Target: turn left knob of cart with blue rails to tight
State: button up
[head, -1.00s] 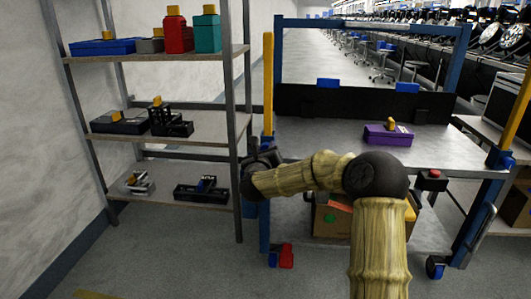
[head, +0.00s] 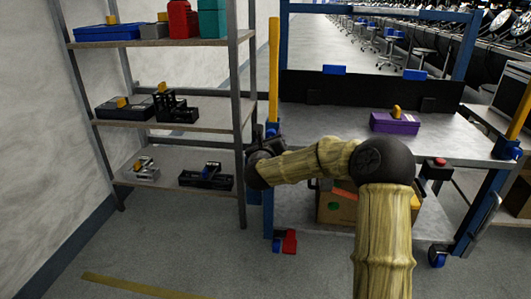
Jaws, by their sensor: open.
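The cart (head: 330,138) with blue rails (head: 470,45) stands in the middle and right of the head view. A yellow post (head: 274,75) rises at its left side, with a small blue fitting (head: 271,129) at the post's foot. My gripper (head: 263,143) is dark and small in this view, at the cart's left front corner, just below and beside that fitting. It is open. The left knob cannot be made out clearly there; my gripper and wrist cover that corner. Whether my gripper touches anything cannot be told.
A grey shelf rack (head: 215,128) with boxes stands close on the left. A purple box (head: 395,123) lies on the cart top and a cardboard box (head: 338,205) on its lower shelf. A red button (head: 440,162) is at right. Floor at front left is clear.

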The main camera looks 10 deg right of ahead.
jog(key=p+v, duration=0.5)
jog(key=v, duration=1.1)
jog(key=shift+s, duration=0.35)
jog(key=s+d+r+n+g+y+p, duration=0.3)
jog(key=s+n+g+p, duration=0.45)
jog(key=s+n, duration=0.7)
jog(key=s+d+r+n+g+y+p, duration=0.25)
jog(key=s+n+g+p, duration=0.55)
jog(key=n, duration=1.2)
notch_tip(320, 180, up, 37)
jog(key=p, duration=3.8)
jog(key=shift+s+f+t, duration=0.2)
jog(key=shift+s+t, duration=0.25)
jog(key=shift+s, duration=0.05)
